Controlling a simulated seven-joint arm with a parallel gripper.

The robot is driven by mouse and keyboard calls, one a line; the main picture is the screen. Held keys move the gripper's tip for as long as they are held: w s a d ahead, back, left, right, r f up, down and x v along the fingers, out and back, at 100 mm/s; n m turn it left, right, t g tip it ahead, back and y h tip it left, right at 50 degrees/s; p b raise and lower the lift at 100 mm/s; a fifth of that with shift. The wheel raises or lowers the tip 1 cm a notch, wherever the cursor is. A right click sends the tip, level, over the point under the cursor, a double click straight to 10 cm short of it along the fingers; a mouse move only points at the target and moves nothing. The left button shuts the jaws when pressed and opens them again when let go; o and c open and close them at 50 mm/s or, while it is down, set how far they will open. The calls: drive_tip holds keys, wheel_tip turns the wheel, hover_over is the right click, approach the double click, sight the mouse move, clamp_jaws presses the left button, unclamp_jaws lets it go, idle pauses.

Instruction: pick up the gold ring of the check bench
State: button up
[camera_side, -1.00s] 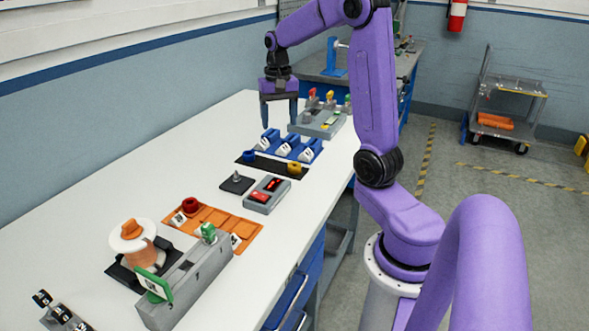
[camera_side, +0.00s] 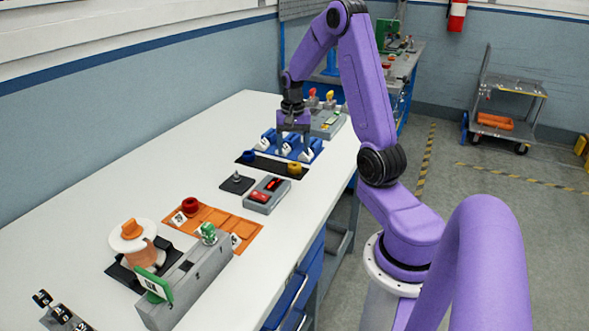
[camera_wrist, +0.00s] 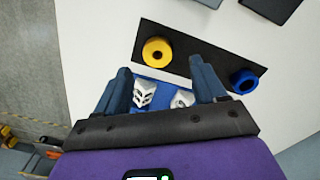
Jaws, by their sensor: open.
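The gold ring (camera_side: 295,168) lies flat at the right end of a black strip (camera_side: 271,166) on the white table. In the wrist view the gold ring (camera_wrist: 157,51) shows whole, just ahead of the space between my fingertips. My gripper (camera_side: 293,143) is open and empty, above the blue holders behind the strip. In the wrist view my gripper (camera_wrist: 161,70) has its two fingers spread wide, with nothing between them but the blue holders below.
A blue ring (camera_side: 249,155) lies at the strip's other end. The blue holders (camera_side: 290,150) with white tags stand behind the strip. A grey box with red parts (camera_side: 267,195) and a dark plate with a peg (camera_side: 237,183) stand in front. The table left is clear.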

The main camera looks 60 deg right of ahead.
sight(295, 168)
drive_tip(key=shift+s+d+f, duration=0.1)
drive_tip(key=shift+d+f, duration=0.05)
drive_tip(key=shift+f, duration=1.45)
drive_tip(key=shift+d+f, duration=0.15)
drive_tip(key=shift+f, duration=1.45)
drive_tip(key=shift+c, duration=0.3)
drive_tip(key=c, duration=1.1)
drive_tip(key=shift+r, duration=0.1)
